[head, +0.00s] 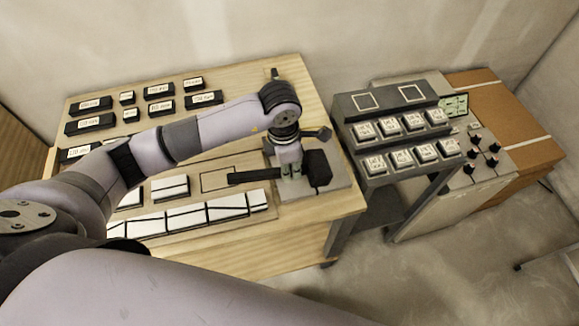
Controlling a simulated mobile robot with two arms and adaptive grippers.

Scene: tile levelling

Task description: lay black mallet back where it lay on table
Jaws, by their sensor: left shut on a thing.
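The black mallet (318,168) is in the head view, with its dark block head on the right and its handle running left toward the tiles. My left gripper (291,172) points down and is shut on the mallet's handle close to the head. The mallet is over a grey mat (330,192) at the table's right front corner. I cannot tell whether it touches the mat. The wooden table (240,80) lies beneath my left arm. My right gripper is not in view.
White tiles (187,218) lie in rows left of the mallet, beside an empty outlined rectangle (215,181). Black labelled blocks (160,91) stand toward the back of the table. A grey rack (376,180) with several white tiles stands to the right, near a cardboard box (515,150).

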